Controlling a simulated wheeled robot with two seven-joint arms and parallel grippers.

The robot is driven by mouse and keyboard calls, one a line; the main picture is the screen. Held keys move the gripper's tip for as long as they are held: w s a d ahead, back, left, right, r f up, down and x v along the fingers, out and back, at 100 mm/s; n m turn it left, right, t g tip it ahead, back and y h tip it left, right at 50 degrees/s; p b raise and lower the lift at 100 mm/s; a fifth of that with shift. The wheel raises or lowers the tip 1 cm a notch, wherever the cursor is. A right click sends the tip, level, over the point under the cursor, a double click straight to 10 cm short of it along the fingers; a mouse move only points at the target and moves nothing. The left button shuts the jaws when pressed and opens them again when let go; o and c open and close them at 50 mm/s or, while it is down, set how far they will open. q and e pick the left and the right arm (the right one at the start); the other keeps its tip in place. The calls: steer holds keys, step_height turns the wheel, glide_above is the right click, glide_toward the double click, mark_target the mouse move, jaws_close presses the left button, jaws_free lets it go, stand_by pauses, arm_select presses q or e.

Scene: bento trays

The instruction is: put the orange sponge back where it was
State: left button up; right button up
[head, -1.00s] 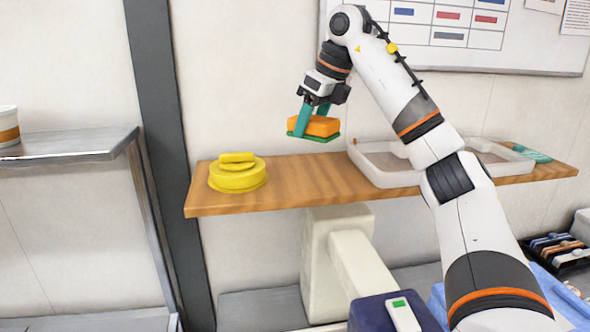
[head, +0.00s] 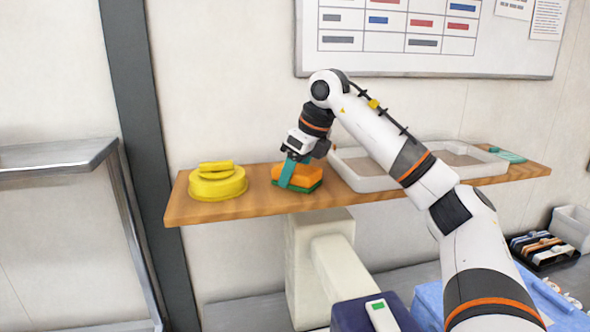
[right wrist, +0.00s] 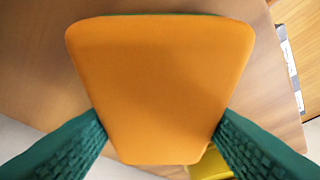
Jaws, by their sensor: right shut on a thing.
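The orange sponge (head: 299,173) has a green underside and is at the wooden shelf (head: 262,196), between the yellow lidded pot and the white tray. My right gripper (head: 291,178) is shut on it, with one teal finger across its near side. In the right wrist view the sponge (right wrist: 160,80) fills the middle, with a teal finger at each side. It looks level and at or just above the board; I cannot tell whether it touches. My left gripper is not in view.
A yellow round pot (head: 218,184) stands left of the sponge. A white bento tray (head: 362,182) lies close to its right, partly behind my right arm. A teal item (head: 508,155) lies at the shelf's right end. A metal shelf (head: 62,160) stands at the left.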

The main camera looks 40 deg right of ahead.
mark_target(303, 169)
steer(key=o, duration=0.9)
steer(key=shift+f, duration=0.1)
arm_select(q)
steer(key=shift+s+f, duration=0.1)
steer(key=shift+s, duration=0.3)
arm_select(e)
steer(key=shift+r, duration=0.5)
steer(key=v, duration=0.5)
steer(key=p+v, duration=0.1)
steer(key=v, duration=0.4)
steer(key=shift+r, duration=0.1)
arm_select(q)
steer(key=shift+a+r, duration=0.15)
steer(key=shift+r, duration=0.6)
arm_select(e)
steer(key=shift+s+d+r, duration=0.15)
steer(key=shift+s+r, duration=0.25)
steer(key=shift+r, duration=0.1)
